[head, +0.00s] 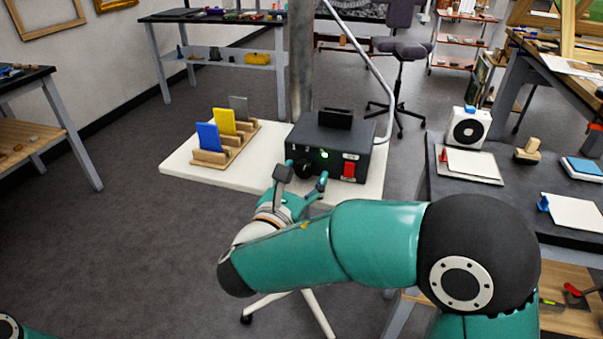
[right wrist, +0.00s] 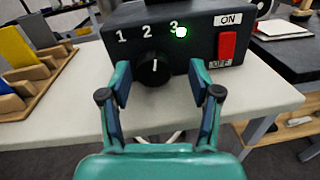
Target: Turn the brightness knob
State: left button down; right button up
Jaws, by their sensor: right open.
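A dark control box (head: 335,140) stands on a white tabletop (head: 185,161). Its round black brightness knob (right wrist: 153,69) sits at the left of the front face, below the numbers 1, 2 and 3. The knob's white mark points about straight up, near the 2. The knob also shows in the head view (head: 303,169). My right gripper (right wrist: 160,74) is open, its fingers pointing at the box, one on each side of the knob in the picture. I see no finger touching the knob. My left gripper is out of view.
A green light (right wrist: 181,32) glows beside the 3. A red switch (right wrist: 227,46) labelled ON and OFF is right of my right finger. A wooden rack (head: 228,145) with blue, yellow and grey plates stands left of the box. A dark table (head: 440,184) is at the right.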

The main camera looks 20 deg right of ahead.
jog(key=shift+a, duration=0.3)
jog(key=shift+a, duration=0.1)
jog(key=c, duration=1.1)
jog(key=shift+d, duration=0.3)
jog(key=shift+c, duration=0.2)
jog(key=shift+a, duration=0.15)
jog(key=m+b, duration=0.2)
jog(key=shift+f+b, duration=0.2)
jog(key=shift+b, duration=0.2)
jog(key=m+b, duration=0.2)
jog(key=b, duration=0.1)
jog(key=shift+m+y, duration=0.3)
jog(key=shift+m, duration=0.1)
jog(key=shift+r+m+b, duration=0.1)
jog(key=shift+m+b, duration=1)
jog(key=shift+b, duration=0.3)
